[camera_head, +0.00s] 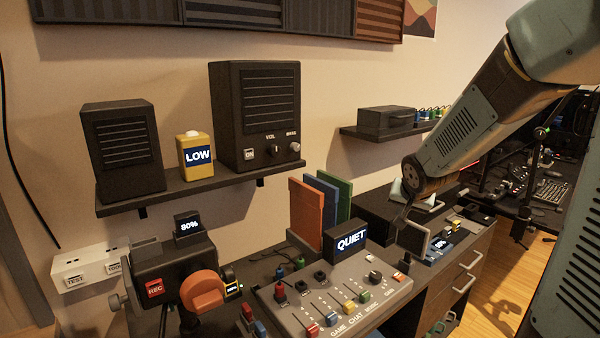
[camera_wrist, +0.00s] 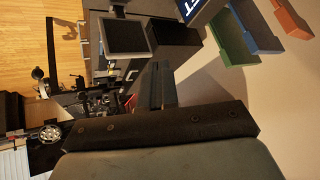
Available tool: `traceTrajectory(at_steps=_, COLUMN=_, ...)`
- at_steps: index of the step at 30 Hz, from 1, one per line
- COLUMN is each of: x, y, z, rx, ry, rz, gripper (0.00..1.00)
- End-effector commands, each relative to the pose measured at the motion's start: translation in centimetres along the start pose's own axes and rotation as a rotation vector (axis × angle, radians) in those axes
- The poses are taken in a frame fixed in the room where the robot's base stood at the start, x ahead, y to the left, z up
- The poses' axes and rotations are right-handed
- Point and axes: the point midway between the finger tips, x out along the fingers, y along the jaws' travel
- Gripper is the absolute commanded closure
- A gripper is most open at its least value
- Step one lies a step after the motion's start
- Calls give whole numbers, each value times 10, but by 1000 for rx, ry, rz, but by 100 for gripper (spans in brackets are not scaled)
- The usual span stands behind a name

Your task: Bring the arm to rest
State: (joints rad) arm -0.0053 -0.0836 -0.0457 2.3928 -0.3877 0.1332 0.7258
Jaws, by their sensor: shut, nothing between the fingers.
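My arm (camera_head: 470,125) reaches in from the upper right, bent down and to the left over the desk. My gripper (camera_head: 399,224) hangs at its end, to the right of the mixer panel with the "QUIET" display (camera_head: 351,239). In the wrist view my gripper (camera_wrist: 157,70) shows as dark fingers close together, shut and empty. No held object shows. Part of the area behind the wrist is hidden by the arm.
A shelf (camera_head: 200,183) holds two dark speakers and a yellow "LOW" box (camera_head: 195,155). Blue and green upright panels (camera_head: 335,200) stand left of the gripper. A camera unit (camera_head: 170,275) is at front left. Wooden floor (camera_head: 510,265) lies right of the drawers.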

Motion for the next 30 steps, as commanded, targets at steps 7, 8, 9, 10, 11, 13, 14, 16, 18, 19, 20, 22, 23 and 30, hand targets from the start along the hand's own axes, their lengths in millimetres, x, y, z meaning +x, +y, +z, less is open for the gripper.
traceTrajectory(at_steps=7, x=-72, y=12, z=15, rx=-87, ry=-33, rz=44, gripper=100)
traceTrajectory(at_steps=8, x=-81, y=13, z=18, rx=-98, ry=-39, rz=46, gripper=100)
traceTrajectory(at_steps=9, x=-92, y=15, z=22, rx=-113, ry=-48, rz=49, gripper=100)
traceTrajectory(at_steps=10, x=-99, y=16, z=25, rx=-124, ry=-55, rz=51, gripper=100)
traceTrajectory(at_steps=11, x=-108, y=17, z=29, rx=-134, ry=-62, rz=53, gripper=100)
traceTrajectory(at_steps=13, x=-126, y=20, z=38, rx=-160, ry=-80, rz=53, gripper=100)
traceTrajectory(at_steps=14, x=-134, y=21, z=42, rx=-173, ry=-87, rz=53, gripper=100)
traceTrajectory(at_steps=16, x=-152, y=24, z=52, rx=-199, ry=-105, rz=49, gripper=100)
traceTrajectory(at_steps=18, x=-169, y=26, z=64, rx=-227, ry=-125, rz=42, gripper=100)
traceTrajectory(at_steps=19, x=-176, y=28, z=69, rx=-240, ry=-134, rz=39, gripper=100)
traceTrajectory(at_steps=20, x=-183, y=28, z=74, rx=-251, ry=-142, rz=34, gripper=100)
traceTrajectory(at_steps=22, x=-199, y=30, z=86, rx=-281, ry=-161, rz=22, gripper=100)
traceTrajectory(at_steps=23, x=-206, y=31, z=92, rx=-293, ry=-169, rz=16, gripper=100)
traceTrajectory(at_steps=30, x=-238, y=36, z=122, rx=-366, ry=-216, rz=-24, gripper=100)
